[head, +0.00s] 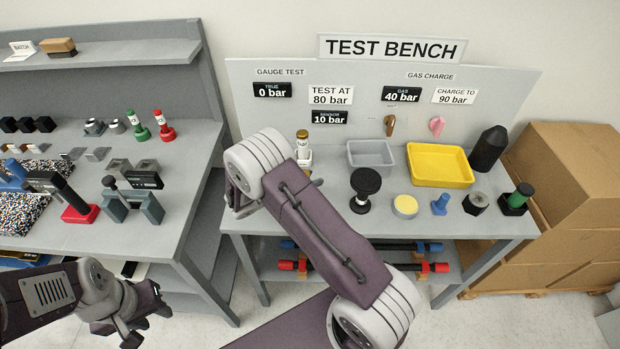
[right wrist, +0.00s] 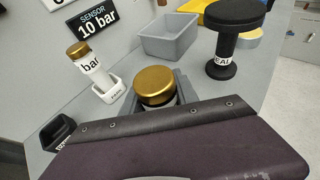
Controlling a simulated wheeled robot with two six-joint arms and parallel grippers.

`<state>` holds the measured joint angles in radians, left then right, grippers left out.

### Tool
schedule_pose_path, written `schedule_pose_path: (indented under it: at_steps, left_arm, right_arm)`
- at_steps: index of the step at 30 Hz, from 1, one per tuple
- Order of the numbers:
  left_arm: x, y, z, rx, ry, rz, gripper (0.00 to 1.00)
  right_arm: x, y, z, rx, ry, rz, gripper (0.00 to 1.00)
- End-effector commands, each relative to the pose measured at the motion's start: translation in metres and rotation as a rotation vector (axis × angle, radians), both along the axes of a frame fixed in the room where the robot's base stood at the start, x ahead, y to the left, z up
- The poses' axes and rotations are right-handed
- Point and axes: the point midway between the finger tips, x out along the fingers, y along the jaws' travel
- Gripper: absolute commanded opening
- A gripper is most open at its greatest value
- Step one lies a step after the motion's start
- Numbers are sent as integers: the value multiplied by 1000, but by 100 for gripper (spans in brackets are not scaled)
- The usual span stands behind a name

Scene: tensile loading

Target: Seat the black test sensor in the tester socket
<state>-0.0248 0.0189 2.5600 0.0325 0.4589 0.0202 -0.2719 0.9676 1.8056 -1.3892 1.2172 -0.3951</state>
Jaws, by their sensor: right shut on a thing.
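My right gripper (right wrist: 156,92) is shut on a gold-topped piece (right wrist: 155,80), with grey fingers on both sides of it. The piece's body is mostly hidden, so I cannot tell its colour or whether its bottom touches anything. A dark square holder (right wrist: 60,133) with a partly readable label stands at the left in the right wrist view; it looks empty. In the head view the right arm covers the gripper and most of this spot. My left gripper (head: 143,325) is low at the left, away from the benches; its jaws are unclear.
A white gold-topped cylinder (right wrist: 88,64) stands in a white holder (right wrist: 107,90) near the held piece. A grey tray (head: 371,154), a black round-topped stamp (head: 365,183) and a yellow tray (head: 440,166) stand to the right. The left bench (head: 170,215) is crowded.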

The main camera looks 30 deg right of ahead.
Motion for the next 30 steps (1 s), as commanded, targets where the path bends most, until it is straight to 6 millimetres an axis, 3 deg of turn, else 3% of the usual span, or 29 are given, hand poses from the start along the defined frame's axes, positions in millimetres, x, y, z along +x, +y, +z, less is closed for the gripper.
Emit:
schedule_pose_path:
  at_steps: [1,3,14,24,30]
  left_arm:
    - [0,0,-2,0,0,0,36]
    - [0,0,-1,0,0,0,36]
    - [0,0,5,0,0,0,36]
    - [0,0,-12,0,0,0,36]
    - [0,0,-14,0,0,0,36]
  right_arm:
    - [0,0,-2,0,0,0,38]
    - [0,0,-1,0,0,0,57]
    - [0,0,6,0,-1,0,57]
    - [-16,74,32,2,-4,6,57]
    - [-24,103,46,1,-3,1,57]
